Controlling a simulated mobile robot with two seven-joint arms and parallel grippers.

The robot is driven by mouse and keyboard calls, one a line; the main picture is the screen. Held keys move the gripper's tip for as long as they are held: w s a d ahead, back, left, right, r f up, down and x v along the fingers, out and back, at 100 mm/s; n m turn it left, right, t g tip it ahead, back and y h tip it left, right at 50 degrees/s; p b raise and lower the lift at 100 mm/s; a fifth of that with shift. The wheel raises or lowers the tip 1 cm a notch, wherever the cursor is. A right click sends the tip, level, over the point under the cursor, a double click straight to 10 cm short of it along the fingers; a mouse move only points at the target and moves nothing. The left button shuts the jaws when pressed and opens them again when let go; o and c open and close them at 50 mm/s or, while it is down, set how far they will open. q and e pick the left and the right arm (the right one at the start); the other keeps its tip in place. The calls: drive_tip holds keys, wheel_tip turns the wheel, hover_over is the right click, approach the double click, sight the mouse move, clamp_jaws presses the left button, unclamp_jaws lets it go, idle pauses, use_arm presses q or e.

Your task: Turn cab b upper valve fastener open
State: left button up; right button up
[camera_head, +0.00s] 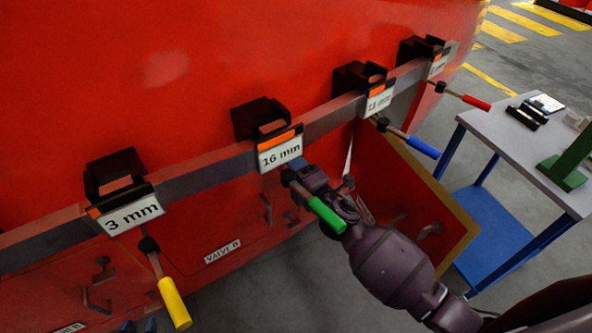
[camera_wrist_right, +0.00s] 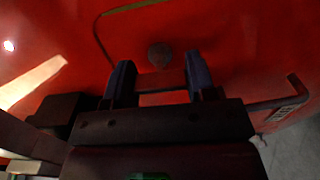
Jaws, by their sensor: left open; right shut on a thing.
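The red cab panel labelled VALVE B (camera_head: 222,250) is below the tool rail in the head view. My right gripper (camera_wrist_right: 160,82) faces the red panel, its two blue fingers spread either side of a dark bar-like fastener handle (camera_wrist_right: 163,98). A round dark knob (camera_wrist_right: 160,54) sits just above it in the wrist view. In the head view my right gripper (camera_head: 318,180) is at the panel behind the green-handled tool (camera_head: 327,215), which hides part of it and the fastener. My left gripper (camera_head: 137,326) barely shows its blue tips at the bottom edge, apart and empty.
A grey rail (camera_head: 208,178) carries black holders, including 3 mm and 16 mm. Tools with yellow (camera_head: 174,303), blue (camera_head: 423,147) and red (camera_head: 476,102) handles hang from it. A red hatch door (camera_head: 415,205) stands open right of my right gripper. A table (camera_head: 520,150) is further right.

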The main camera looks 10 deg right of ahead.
idle(0.5)
drive_tip(key=o, duration=0.9)
drive_tip(key=shift+o, duration=0.2)
drive_tip(key=shift+s, duration=0.1)
drive_tip(key=v, duration=1)
drive_tip(key=shift+s+b, duration=0.3)
drive_tip(key=shift+b, duration=0.15)
